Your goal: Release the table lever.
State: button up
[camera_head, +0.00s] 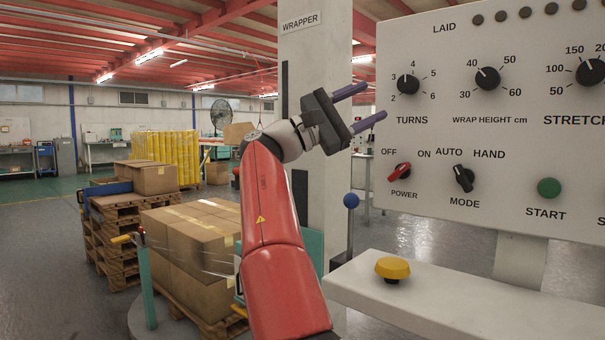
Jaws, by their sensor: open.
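My gripper (375,100) is open and empty, with its two purple fingers spread. It is raised in front of the wrapper column, at the left edge of the control panel. I cannot tell for sure which lever is the table lever. A teal post (148,287) with a yellow-gripped handle (122,238) stands at the turntable's edge, far below and left of my gripper; the handle points left. An upright lever with a blue ball (351,201) stands on a dark base below my gripper, apart from it. My red arm hides part of the turntable (138,318).
Stacked cartons (190,235) on a pallet stand on the turntable. The control panel (440,130) has a red power switch (399,173) and a green start button (549,187). A yellow mushroom button (392,268) sits on the white ledge (450,300). Open floor lies left.

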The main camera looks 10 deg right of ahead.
aim_at(350, 200)
jog(key=j, duration=1.5)
